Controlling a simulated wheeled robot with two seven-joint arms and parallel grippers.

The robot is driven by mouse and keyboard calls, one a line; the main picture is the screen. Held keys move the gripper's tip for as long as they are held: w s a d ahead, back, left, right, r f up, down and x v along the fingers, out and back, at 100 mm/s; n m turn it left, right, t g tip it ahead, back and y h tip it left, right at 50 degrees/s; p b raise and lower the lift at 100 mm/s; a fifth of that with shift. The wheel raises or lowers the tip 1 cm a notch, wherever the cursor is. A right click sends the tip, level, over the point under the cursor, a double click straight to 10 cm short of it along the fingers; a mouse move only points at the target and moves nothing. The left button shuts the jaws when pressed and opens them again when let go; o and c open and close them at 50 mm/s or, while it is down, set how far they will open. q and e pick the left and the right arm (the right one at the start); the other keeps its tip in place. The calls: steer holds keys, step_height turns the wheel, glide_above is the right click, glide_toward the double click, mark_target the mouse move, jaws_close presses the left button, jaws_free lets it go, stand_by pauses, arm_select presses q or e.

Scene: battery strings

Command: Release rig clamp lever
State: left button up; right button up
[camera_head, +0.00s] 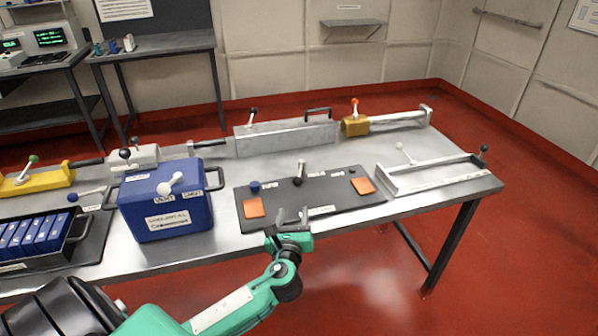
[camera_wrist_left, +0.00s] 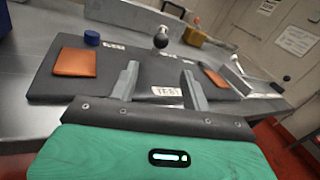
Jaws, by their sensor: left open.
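A dark test board (camera_head: 345,203) lies on the metal table, with an orange pad at each end and a blue knob at its left. A short lever with a black knob (camera_head: 298,181) stands near the middle of its back edge. In the left wrist view the lever's knob (camera_wrist_left: 160,41) shows beyond my fingers, roughly between them and apart from them. My left gripper (camera_head: 291,214) is open and empty at the board's front edge. Its two fingers (camera_wrist_left: 160,72) are spread in the left wrist view, with a TEST label beyond them. My right gripper is not seen.
A blue battery box (camera_head: 165,217) with a white lever stands left of the board. A grey metal frame (camera_head: 432,176) lies to the right. A long grey block (camera_head: 285,139) and a yellow-brown clamp (camera_head: 355,126) stand behind. A black crate of blue cells (camera_head: 35,237) is far left.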

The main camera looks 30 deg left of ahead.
mark_target(297, 185)
arm_select(q)
steer(key=shift+w+a+r, duration=0.15)
steer(key=shift+w+a, duration=0.2)
steer(key=shift+w, duration=0.3)
steer(key=p+x, duration=0.1)
steer(key=x, duration=1.1)
steer(key=shift+w+a+r, duration=0.1)
steer(key=shift+w+a, duration=0.1)
steer(key=shift+w, duration=0.1)
jaws_close()
